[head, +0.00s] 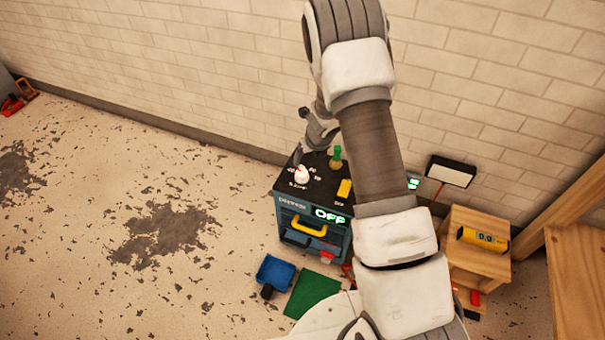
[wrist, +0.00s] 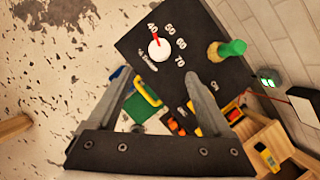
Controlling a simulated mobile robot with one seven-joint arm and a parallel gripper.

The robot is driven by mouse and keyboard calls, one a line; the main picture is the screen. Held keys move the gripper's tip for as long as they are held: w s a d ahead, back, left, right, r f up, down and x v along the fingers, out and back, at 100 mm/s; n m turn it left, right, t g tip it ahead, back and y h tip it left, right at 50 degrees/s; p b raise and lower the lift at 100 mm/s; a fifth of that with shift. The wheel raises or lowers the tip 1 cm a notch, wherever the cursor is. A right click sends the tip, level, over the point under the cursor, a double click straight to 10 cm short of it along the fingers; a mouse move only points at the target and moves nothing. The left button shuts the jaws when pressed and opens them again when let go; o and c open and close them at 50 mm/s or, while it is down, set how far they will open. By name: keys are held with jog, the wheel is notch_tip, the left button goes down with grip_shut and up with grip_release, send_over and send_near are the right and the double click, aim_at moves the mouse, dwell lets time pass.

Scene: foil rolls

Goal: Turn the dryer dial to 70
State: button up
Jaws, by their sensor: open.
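The dryer (head: 283,218) is a dark box with a black top, a yellow front handle and a green display reading OFF. Its white dial (head: 301,175) sits on the top; it also shows in the wrist view (wrist: 159,50). The dial's red mark points toward 40, with 50, 60 and 70 running round to the right and down. My gripper (wrist: 158,77) is open and empty, its fingers spread below the dial in the wrist view and apart from it. In the head view my gripper (head: 298,155) is small and close to the dial.
A blue bin (head: 275,271) and a green mat (head: 312,293) lie in front of the dryer. A wooden stand (head: 475,262) is at right, and a brick wall (head: 220,75) rises behind.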

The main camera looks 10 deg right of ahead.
aim_at(302, 173)
jog(key=b+x, duration=0.3)
jog(key=x, duration=1)
jog(key=shift+w+f, duration=0.1)
grip_shut()
